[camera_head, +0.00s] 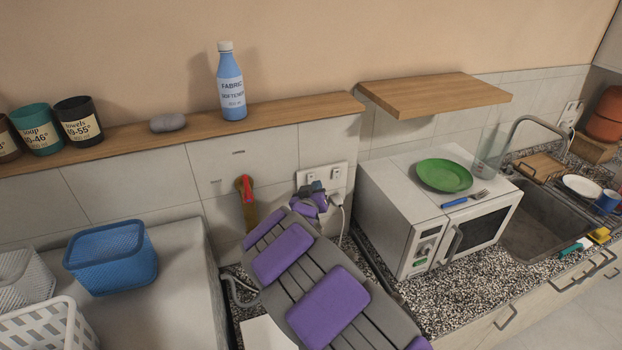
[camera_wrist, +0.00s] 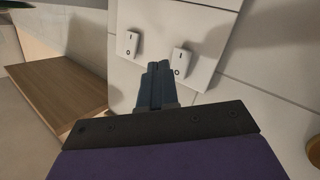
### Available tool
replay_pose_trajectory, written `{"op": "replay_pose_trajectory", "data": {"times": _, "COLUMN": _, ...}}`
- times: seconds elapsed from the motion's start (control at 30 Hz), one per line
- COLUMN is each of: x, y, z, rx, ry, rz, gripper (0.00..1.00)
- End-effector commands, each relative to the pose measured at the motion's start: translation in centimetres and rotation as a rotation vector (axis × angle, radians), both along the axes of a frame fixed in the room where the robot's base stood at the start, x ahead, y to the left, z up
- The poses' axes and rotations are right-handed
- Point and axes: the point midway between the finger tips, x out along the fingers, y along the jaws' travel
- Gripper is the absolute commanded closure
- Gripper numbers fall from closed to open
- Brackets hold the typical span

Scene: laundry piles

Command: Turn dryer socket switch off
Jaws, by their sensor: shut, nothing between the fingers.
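A white socket panel (camera_head: 327,168) is on the tiled wall, with two small switches. In the wrist view, one switch (camera_wrist: 131,44) is left of my fingertips and the other switch (camera_wrist: 181,65) is close on their right. Both carry I and O marks; I cannot tell which way either is set. My gripper (camera_wrist: 157,68) is shut and empty, its tips in front of the panel near the gap between the switches. Contact is unclear. In the head view my gripper (camera_head: 318,187) covers the lower panel. A white plug with a cable (camera_head: 337,200) hangs at its right.
A white microwave (camera_head: 403,215) with a green plate (camera_head: 444,175) stands right of my arm. A wooden shelf (camera_head: 433,95) juts out above it. A red-handled yellow valve (camera_head: 247,196) is on the wall at left. A softener bottle (camera_head: 231,85) stands on the ledge above.

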Motion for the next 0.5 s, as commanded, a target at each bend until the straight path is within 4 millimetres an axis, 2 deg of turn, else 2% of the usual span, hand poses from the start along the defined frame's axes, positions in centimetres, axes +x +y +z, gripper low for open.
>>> {"op": "replay_pose_trajectory", "data": {"times": 0.5, "x": -4.0, "y": -1.7, "z": -0.8, "rx": -0.002, "ry": 0.0, "rz": -0.001, "gripper": 1.0}}
